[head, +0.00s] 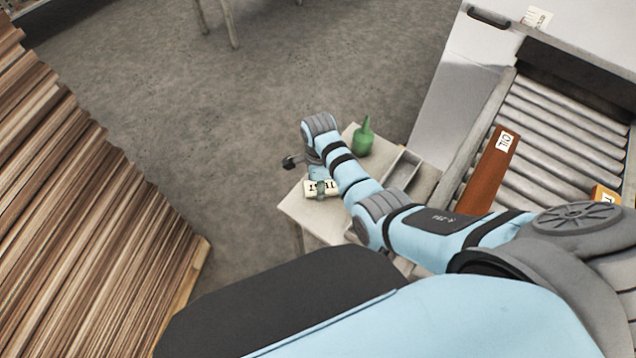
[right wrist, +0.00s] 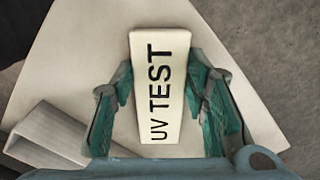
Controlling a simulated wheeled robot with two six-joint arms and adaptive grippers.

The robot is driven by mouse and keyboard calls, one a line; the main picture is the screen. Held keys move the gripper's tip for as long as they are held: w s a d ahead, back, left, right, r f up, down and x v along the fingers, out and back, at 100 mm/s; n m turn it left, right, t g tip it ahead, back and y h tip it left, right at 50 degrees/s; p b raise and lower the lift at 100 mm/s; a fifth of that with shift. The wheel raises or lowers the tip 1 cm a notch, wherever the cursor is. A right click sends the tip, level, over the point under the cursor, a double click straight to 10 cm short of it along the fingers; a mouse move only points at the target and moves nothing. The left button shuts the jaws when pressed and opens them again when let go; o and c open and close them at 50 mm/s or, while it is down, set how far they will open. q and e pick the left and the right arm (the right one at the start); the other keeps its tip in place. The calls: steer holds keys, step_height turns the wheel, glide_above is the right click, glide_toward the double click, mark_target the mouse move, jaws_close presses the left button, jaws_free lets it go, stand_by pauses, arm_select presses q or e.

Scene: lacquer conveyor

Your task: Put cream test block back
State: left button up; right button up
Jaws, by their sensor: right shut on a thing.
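The cream test block (head: 309,189) is at the left end of the small pale table (head: 310,218) in the head view. In the right wrist view, the block (right wrist: 160,60) shows its top, marked "UV TEST" in black. My right gripper (head: 321,187) is shut on the block, with a teal finger at each long side; both fingers also show in the right wrist view (right wrist: 161,95). I cannot tell whether the block touches the table top or is just above it. My left gripper is not in view.
A green bottle (head: 363,138) with a thin spout stands at the table's back. A grey open tray (head: 404,166) is beside my right arm. A roller conveyor at the right carries a reddish-brown board (head: 489,175) labelled "OIL". Stacked boards (head: 75,220) fill the left.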

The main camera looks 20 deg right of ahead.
steer(key=o, duration=1.2)
steer(key=shift+o, duration=0.2)
step_height(320, 180, up, 12)
steer(key=p, duration=0.3)
steer(key=shift+r, duration=0.25)
steer(key=shift+a+f, duration=0.1)
